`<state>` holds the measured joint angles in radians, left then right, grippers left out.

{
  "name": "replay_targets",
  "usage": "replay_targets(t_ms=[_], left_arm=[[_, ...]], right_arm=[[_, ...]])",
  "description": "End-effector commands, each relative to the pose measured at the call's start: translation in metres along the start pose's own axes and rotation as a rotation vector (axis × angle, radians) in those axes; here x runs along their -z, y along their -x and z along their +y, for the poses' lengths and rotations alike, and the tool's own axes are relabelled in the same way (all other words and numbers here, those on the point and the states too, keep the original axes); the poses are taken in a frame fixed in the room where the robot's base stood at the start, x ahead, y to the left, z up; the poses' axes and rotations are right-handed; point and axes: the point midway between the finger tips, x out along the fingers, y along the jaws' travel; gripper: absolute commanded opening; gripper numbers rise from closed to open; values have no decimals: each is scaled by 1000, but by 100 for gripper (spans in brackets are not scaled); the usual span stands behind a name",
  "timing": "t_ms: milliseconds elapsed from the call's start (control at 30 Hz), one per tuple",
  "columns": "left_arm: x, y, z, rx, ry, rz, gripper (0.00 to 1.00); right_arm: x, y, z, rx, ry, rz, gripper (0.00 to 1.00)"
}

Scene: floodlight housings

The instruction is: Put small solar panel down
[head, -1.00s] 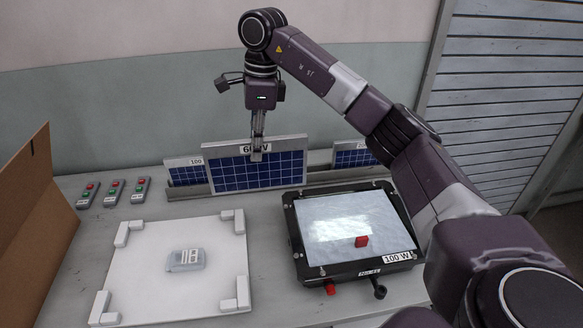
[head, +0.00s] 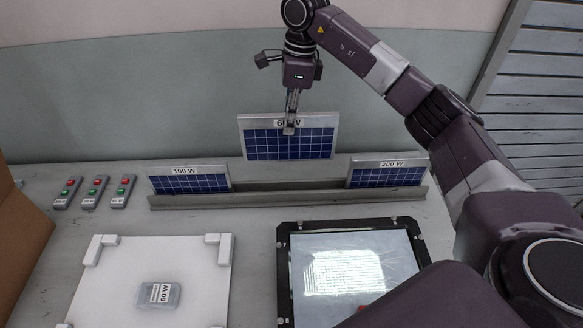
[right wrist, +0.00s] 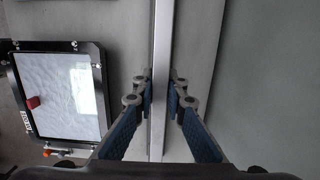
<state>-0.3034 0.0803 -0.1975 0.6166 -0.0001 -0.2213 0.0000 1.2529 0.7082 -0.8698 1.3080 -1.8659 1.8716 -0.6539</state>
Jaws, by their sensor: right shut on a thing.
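The small solar panel (head: 290,148) is blue with a pale frame and a label on its top edge, partly covered by my fingers. My right gripper (head: 289,128) comes from above and is shut on the panel's top edge. The panel hangs upright above the grey rack (head: 290,196), over the gap between two other panels. In the right wrist view, the panel's narrow edge (right wrist: 161,45) runs between my blue-padded fingers (right wrist: 160,93). My left gripper is not in view.
The 100 W panel (head: 188,181) and the 200 W panel (head: 388,175) stand in the rack. In front are a black-framed floodlight (head: 284,282) and a white corner-blocked board (head: 110,270) with a grey labelled part (head: 158,295). Several button boxes (head: 94,192) lie left; a cardboard box (head: 22,215) stands beside them.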

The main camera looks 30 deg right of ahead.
Motion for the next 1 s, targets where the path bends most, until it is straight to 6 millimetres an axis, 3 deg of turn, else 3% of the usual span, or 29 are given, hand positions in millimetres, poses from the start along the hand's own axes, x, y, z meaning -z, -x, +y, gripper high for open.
replay_targets(t_ms=[200,400,1000], left_arm=[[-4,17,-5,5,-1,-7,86],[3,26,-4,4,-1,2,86],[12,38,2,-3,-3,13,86]], right_arm=[[8,-55,0,-4,-2,1,0],[13,-95,-1,-1,-2,0,0],[19,-151,-2,3,-1,-2,0]])
